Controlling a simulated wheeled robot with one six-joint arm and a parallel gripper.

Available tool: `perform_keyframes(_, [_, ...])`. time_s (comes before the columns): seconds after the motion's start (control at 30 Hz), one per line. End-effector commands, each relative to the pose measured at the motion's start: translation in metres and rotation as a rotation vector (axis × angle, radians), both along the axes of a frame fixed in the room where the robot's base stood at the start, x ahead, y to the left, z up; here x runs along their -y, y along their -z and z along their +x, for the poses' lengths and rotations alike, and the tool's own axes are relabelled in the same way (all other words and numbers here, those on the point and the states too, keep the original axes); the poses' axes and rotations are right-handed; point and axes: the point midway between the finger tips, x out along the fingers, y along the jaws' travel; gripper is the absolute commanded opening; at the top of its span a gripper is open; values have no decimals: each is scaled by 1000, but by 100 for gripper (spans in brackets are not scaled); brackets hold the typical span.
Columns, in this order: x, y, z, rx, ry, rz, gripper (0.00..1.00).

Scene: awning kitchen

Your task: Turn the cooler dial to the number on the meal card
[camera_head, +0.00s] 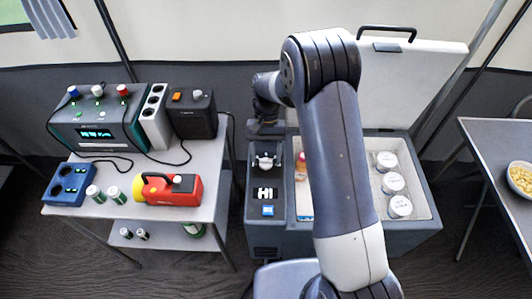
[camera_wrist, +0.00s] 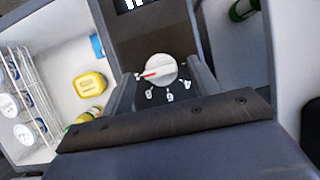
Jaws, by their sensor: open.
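The cooler (camera_head: 405,229) stands open. Its dial (camera_head: 265,161) is a white knob on the dark control strip at the left. In the wrist view the dial (camera_wrist: 160,67) has a red pointer toward the left, and white numerals on black show along its lower side, tilted and hard to read. My gripper (camera_head: 268,130) is at the dial's far side in the head view. In the wrist view my gripper (camera_wrist: 162,80) is open, its dark fingers on either side of the knob; contact cannot be told. I cannot make out a meal card.
The raised lid (camera_head: 410,85) stands behind the cooler. White-lidded tubs (camera_head: 392,183) are inside it. A side table (camera_head: 215,165) at left holds a power station (camera_head: 95,130), a red-and-yellow torch (camera_head: 170,189) and a blue charger (camera_head: 68,184). Another table (camera_head: 490,140) with a bowl is at right.

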Motion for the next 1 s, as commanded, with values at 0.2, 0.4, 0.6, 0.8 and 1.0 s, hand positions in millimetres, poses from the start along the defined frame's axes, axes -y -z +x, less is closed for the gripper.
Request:
perform_keyframes(0.2, [0,-32,14,6,1,2,58])
perform_keyframes(0.4, [1,-69,30,6,1,2,58])
perform_keyframes(0.6, [2,-92,39,3,2,1,58])
perform_keyframes(0.8, [2,-98,41,1,1,0,58])
perform_keyframes(1.0, [2,-98,41,2,1,0,58])
